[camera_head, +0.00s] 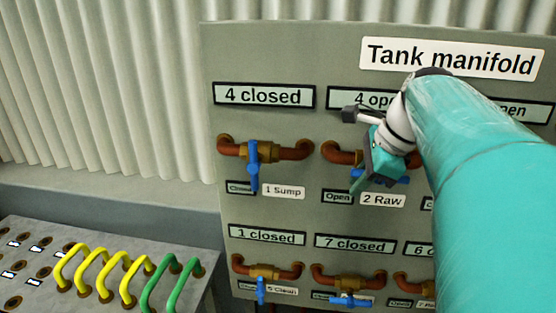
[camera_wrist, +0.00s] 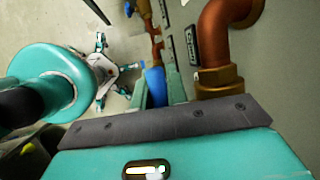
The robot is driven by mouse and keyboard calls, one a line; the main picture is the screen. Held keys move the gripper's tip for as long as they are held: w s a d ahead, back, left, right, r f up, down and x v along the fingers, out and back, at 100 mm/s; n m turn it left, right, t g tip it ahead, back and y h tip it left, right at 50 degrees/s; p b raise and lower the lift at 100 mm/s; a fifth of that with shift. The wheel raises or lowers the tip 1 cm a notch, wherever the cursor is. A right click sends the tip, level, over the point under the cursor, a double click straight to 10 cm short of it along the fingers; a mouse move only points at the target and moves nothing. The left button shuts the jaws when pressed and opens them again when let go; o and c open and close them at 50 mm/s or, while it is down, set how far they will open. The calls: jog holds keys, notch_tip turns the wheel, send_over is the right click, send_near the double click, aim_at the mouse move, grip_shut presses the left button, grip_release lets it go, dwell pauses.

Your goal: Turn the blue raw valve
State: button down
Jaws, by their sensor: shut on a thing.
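The blue raw valve handle (camera_head: 403,180) is on the pipe above the "2 Raw" label (camera_head: 381,200), on the grey manifold panel. Its right end sticks out sideways from behind my gripper, so the handle appears to lie across. A small plate next to the label reads "Open" (camera_head: 338,197). My gripper (camera_head: 362,181) is at this valve and hides most of its body. In the wrist view, the blue handle (camera_wrist: 155,84) sits between the fingers of my gripper (camera_wrist: 158,92), which is shut on it. The copper pipe and brass fitting (camera_wrist: 218,80) are close beside it.
The "1 Sump" valve (camera_head: 253,165) to the left has its handle pointing down. More valves (camera_head: 347,300) are in the row below. A console with yellow and green cables (camera_head: 105,270) stands at lower left. My arm covers the panel's right side.

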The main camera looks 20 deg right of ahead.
jog(key=shift+d+h, duration=0.1)
jog(key=shift+h, duration=0.3)
jog(key=shift+f, duration=0.1)
jog(key=c, duration=1.7)
grip_release()
jog(key=v, duration=1.4)
jog(key=shift+w, duration=0.25)
jog(key=shift+s+a, duration=0.8)
jog(key=shift+s, duration=0.3)
jog(key=shift+s+a, duration=0.75)
jog(key=shift+s, duration=0.4)
jog(key=shift+s+a, duration=0.8)
jog(key=shift+s, duration=0.3)
